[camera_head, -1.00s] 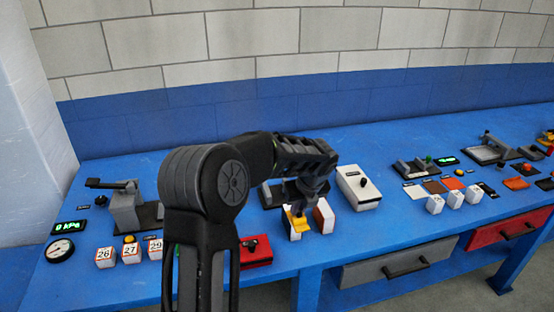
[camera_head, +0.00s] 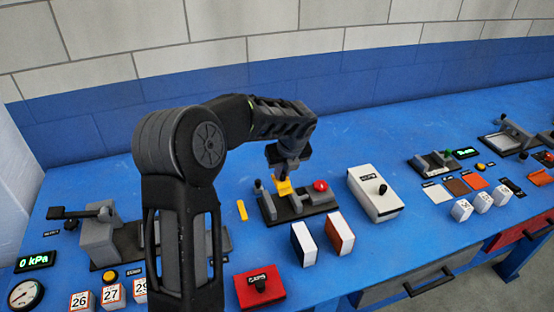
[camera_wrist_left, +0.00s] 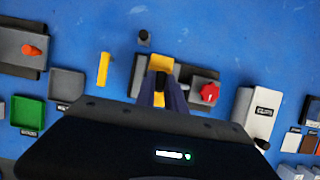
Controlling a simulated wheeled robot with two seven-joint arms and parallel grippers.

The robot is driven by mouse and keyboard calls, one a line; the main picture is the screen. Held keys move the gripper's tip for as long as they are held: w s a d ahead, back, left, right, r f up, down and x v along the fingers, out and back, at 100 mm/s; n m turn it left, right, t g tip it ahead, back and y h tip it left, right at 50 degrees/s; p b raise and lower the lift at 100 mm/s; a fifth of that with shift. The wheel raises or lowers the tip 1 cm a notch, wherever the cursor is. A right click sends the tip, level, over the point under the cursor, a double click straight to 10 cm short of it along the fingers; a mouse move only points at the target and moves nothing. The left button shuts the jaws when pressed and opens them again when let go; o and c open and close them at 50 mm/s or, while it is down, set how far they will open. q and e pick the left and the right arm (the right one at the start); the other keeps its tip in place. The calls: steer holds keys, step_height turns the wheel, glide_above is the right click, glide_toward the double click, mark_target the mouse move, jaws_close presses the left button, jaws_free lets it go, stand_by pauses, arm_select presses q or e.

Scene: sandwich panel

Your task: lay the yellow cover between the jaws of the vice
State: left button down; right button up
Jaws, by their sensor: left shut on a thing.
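The yellow cover (camera_head: 284,187) is held in my left gripper (camera_head: 285,178), which is shut on it. The vice (camera_head: 308,203) is a dark base with grey blocks and a red knob (camera_head: 320,185). In the head view the cover is over the left part of the vice. In the left wrist view the cover (camera_wrist_left: 161,63) shows beyond the fingertips, over the left part of the vice, left of the red knob (camera_wrist_left: 209,92). I cannot tell whether it touches the jaws, which the cover and gripper partly hide. My right gripper is out of view.
A yellow strip (camera_head: 241,210) lies left of the vice. Two upright blocks, one dark-faced (camera_head: 303,244) and one brown-faced (camera_head: 339,237), stand in front. A white box (camera_head: 375,193) is at the right and a red box (camera_head: 260,287) at the front.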

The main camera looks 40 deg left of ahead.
mark_target(282, 188)
arm_select(q)
steer(key=shift+s+d+r, duration=0.1)
steer(key=shift+d, duration=0.1)
steer(key=shift+f+b, duration=2.4)
steer(key=shift+f, duration=0.15)
steer(key=shift+a+r+p, duration=0.1)
steer(key=shift+p, duration=0.25)
steer(key=shift+f, duration=0.2)
steer(key=shift+f+b, duration=0.45)
steer(key=shift+f, duration=0.25)
steer(key=shift+f, duration=0.2)
